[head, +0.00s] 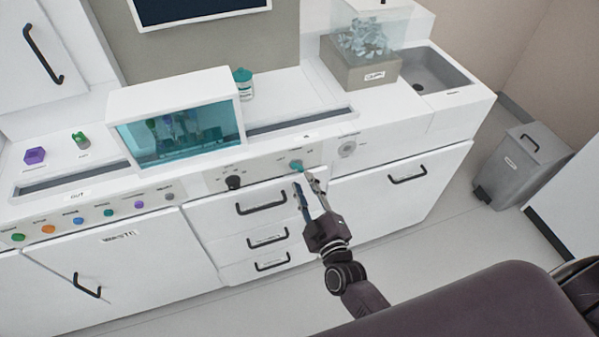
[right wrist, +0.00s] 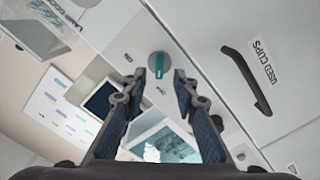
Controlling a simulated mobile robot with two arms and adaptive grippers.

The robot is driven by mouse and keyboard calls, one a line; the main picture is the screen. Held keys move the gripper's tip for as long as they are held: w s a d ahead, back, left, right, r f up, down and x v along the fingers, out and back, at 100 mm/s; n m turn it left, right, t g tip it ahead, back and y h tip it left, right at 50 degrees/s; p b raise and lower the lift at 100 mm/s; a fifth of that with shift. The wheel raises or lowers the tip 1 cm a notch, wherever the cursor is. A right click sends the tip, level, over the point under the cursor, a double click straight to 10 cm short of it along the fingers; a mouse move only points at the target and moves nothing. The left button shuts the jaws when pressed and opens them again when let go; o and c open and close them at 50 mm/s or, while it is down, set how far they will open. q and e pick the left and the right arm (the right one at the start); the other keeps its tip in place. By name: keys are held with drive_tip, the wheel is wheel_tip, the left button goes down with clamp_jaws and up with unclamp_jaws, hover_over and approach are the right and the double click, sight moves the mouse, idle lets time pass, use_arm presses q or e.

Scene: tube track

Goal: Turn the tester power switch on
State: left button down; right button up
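A teal rotary knob (head: 296,165) sits on the white counter's front panel, above the drawers. In the right wrist view the knob (right wrist: 158,66) shows as a grey disc with a teal bar, just beyond and between the fingertips. My right gripper (head: 304,181) is open and empty, just in front of and below this knob. In the right wrist view its two fingers (right wrist: 160,80) stand apart; I cannot tell whether they touch the knob. The panel's labels are too small to read, so I cannot tell which control is the power switch. My left gripper is not in view.
A black knob (head: 233,182) is left on the same panel, and a grey dial (head: 347,148) is to the right. Drawer handles (head: 262,203) project below. A glass-fronted box (head: 180,130) stands on the counter. Several coloured buttons (head: 78,220) line the left panel.

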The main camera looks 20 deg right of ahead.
sight(299, 171)
drive_tip(key=shift+w, duration=2.05)
drive_tip(key=shift+f, duration=0.1)
clamp_jaws()
